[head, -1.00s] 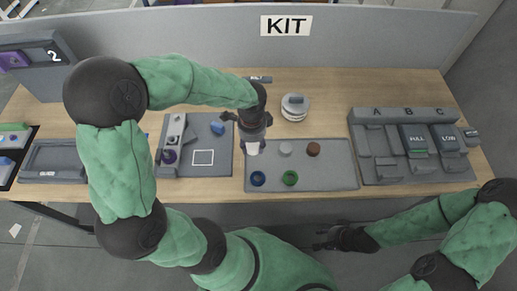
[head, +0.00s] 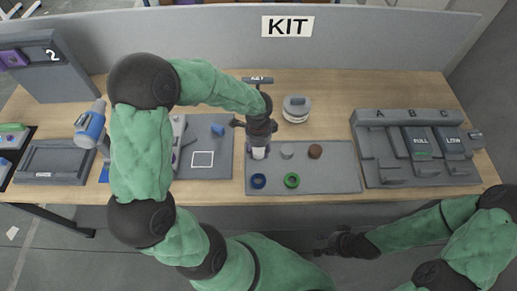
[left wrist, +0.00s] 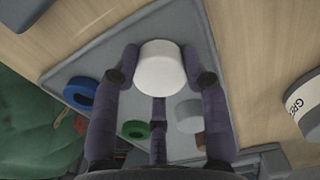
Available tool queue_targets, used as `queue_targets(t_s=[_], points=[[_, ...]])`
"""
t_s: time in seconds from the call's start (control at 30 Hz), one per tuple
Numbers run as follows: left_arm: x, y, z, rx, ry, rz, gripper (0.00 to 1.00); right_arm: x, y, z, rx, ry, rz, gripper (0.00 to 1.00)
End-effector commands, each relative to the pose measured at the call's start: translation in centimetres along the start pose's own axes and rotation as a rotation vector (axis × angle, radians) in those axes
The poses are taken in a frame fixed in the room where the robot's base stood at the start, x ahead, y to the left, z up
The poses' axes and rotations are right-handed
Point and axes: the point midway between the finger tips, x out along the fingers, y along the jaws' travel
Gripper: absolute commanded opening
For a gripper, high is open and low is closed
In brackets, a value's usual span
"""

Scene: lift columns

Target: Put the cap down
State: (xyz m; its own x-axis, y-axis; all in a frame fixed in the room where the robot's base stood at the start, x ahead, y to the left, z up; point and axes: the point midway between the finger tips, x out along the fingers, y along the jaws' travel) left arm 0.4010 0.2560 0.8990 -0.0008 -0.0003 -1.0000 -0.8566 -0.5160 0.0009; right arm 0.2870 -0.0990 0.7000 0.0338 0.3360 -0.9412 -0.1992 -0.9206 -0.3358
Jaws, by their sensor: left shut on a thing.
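My left gripper (head: 259,147) is shut on a white round cap (head: 259,153), over the upper left part of a grey mat (head: 330,180). In the left wrist view the cap (left wrist: 160,66) sits between the fingers. I cannot tell whether its underside touches the mat. On the mat are a blue ring (head: 258,181), a green ring (head: 292,180), a light grey cap (head: 287,149) and a brown cap (head: 315,151). My right gripper (head: 322,247) is in front of the table, low at the right; its fingers are too small to read.
A white jar with a grey top (head: 296,108) stands behind the mat. A grey stand marked A, B, C (head: 375,150) is at the right. A grey board with a white square (head: 215,165) is at the left. A blue-and-white bottle (head: 90,125) shows beside my left arm. The mat's right side is clear.

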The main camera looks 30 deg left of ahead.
Motion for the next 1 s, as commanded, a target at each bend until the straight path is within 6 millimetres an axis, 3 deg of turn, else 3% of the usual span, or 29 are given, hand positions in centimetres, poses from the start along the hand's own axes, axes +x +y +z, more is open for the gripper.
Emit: queue_targets(t_s=[0.1, 0.13, 0.2, 0.63, 0.77, 1.0], points=[[0.4, 0.0, 0.0, 0.0, 0.0, 0.001, 0.15, 0.3, 0.1, 0.0, 0.0, 0.0, 0.0, 0.4], [0.4, 0.0, 0.0, 0.0, 0.0, 0.001, 0.51, 0.2, 0.1, 0.0, 0.0, 0.0, 0.0, 0.4], [0.3, 0.0, 0.0, 0.0, 0.0, 0.001, 0.69, 0.2, 0.1, 0.0, 0.0, 0.0, 0.0, 0.4], [-0.3, 0.0, 0.0, 0.0, 0.0, 0.0, 0.69, -0.2, -0.1, 0.0, 0.0, 0.0, 0.0, 0.4], [-2.1, -0.1, 0.0, -0.002, 0.001, -0.002, 0.69, -0.7, -0.2, 0.0, 0.0, 0.0, 0.0, 0.4], [-7.0, -0.1, 0.0, -0.001, 0.002, -0.004, 0.69, -2.1, -0.7, 0.1, 0.0, 0.0, 0.0, 0.4]])
